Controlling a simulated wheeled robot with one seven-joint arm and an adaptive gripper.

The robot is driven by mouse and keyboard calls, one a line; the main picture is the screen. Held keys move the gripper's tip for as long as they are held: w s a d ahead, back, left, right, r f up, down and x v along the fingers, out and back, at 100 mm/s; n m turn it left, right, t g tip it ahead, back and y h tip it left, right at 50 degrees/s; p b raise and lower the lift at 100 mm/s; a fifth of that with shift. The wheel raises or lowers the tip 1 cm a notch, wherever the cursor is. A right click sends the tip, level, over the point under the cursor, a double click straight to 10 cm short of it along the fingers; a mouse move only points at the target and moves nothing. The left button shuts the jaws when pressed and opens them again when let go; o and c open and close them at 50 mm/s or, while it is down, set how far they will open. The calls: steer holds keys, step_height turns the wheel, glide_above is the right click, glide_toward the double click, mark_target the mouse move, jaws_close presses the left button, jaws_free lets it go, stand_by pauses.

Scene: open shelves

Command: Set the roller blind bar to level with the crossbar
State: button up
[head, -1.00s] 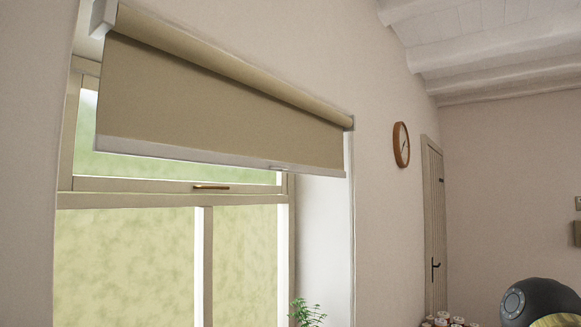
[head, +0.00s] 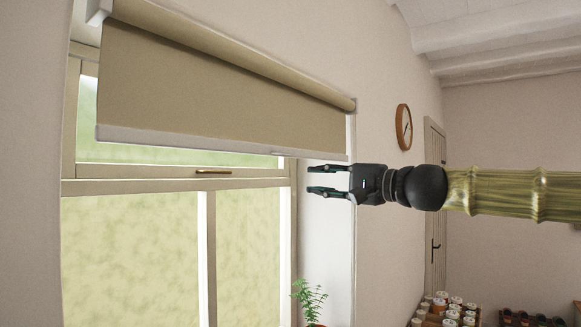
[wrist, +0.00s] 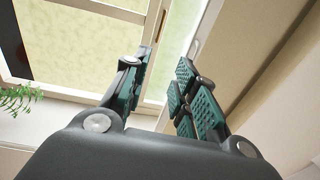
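The tan roller blind (head: 220,90) hangs partly down in front of the window top. Its white bottom bar (head: 200,141) sits above the beige window crossbar (head: 130,186), with a strip of upper pane showing between them. A small pull (head: 283,153) is on the bar towards its right end. My gripper (head: 310,180) is open and empty, just below and right of the pull, apart from the bar in the head view. In the wrist view its two green-padded fingers (wrist: 162,68) are spread, with the blind's bar (wrist: 212,32) beyond them and the fabric (wrist: 255,40) to the right.
A potted plant (head: 309,298) stands at the sill below my gripper. A wall clock (head: 404,127) and a door (head: 435,220) are to the right. Jars (head: 455,308) stand at the lower right. The space before the lower window is clear.

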glide_toward(287, 153)
steer(key=d+f, duration=0.1)
steer(key=d, duration=0.1)
steer(key=y, duration=0.1)
steer(key=shift+s+a+p+x, duration=0.15)
steer(key=shift+p+x, duration=0.75)
steer(key=shift+x, duration=1.75)
steer(key=shift+s+a+p+x, duration=0.15)
steer(key=shift+p+x, duration=0.75)
steer(key=shift+x, duration=1.75)
steer(key=shift+s, duration=0.1)
jaws_close()
